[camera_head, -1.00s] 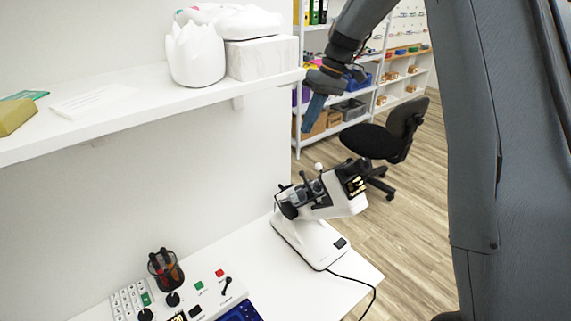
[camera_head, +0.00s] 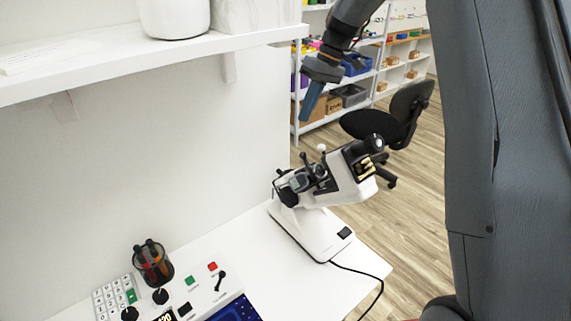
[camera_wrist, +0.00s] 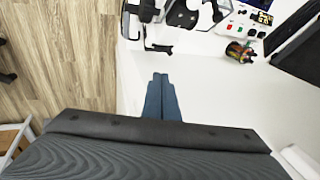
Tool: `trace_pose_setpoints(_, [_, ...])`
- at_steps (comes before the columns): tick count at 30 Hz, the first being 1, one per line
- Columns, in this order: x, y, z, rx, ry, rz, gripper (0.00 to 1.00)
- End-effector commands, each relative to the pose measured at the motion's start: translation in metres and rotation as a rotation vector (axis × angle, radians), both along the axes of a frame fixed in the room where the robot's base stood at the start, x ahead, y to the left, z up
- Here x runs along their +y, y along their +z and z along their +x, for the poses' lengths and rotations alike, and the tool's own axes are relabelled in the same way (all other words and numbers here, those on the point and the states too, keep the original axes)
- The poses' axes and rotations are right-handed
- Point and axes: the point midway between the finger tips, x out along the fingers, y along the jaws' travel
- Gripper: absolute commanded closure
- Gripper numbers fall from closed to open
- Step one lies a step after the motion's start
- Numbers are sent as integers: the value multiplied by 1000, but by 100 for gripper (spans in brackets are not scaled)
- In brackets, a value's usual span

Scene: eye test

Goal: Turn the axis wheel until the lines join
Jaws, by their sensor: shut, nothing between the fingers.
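A white and black lensmeter-like instrument (camera_head: 338,180) stands on the white table, its head tilted up to the right. Dark knobs and levers cluster on its left side, with a round black part (camera_head: 287,196) at the far left. I cannot tell which of these is the axis wheel, and no lines are visible. My gripper (camera_head: 306,119) hangs in the air, up and left of the instrument's head in the head view, apart from it. In the wrist view my gripper (camera_wrist: 160,76) is shut and empty, its blue-grey fingers together. Part of the instrument (camera_wrist: 133,22) shows beyond the fingertips.
A control panel (camera_head: 205,292) with buttons and a pen cup (camera_head: 152,262) are at the table's front left. A white shelf (camera_head: 130,66) juts out above. A cable (camera_head: 375,277) runs off the table's right edge. A black chair (camera_head: 385,125) stands behind.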

Motion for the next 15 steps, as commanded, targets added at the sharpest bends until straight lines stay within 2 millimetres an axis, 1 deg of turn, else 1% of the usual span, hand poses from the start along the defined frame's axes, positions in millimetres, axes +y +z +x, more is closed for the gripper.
trace_pose_setpoints(1, [0, -14, 4, 0, 0, 0, 100])
trace_pose_setpoints(4, [0, -29, 8, 0, 0, 0, 100])
trace_pose_setpoints(6, [0, -35, 10, 0, 0, 0, 100])
trace_pose_setpoints(10, [1, -41, 11, 0, 0, 0, 100])
trace_pose_setpoints(13, [3, -46, 10, 3, 1, 1, 100])
trace_pose_setpoints(15, [6, -53, 9, 3, 1, 1, 100])
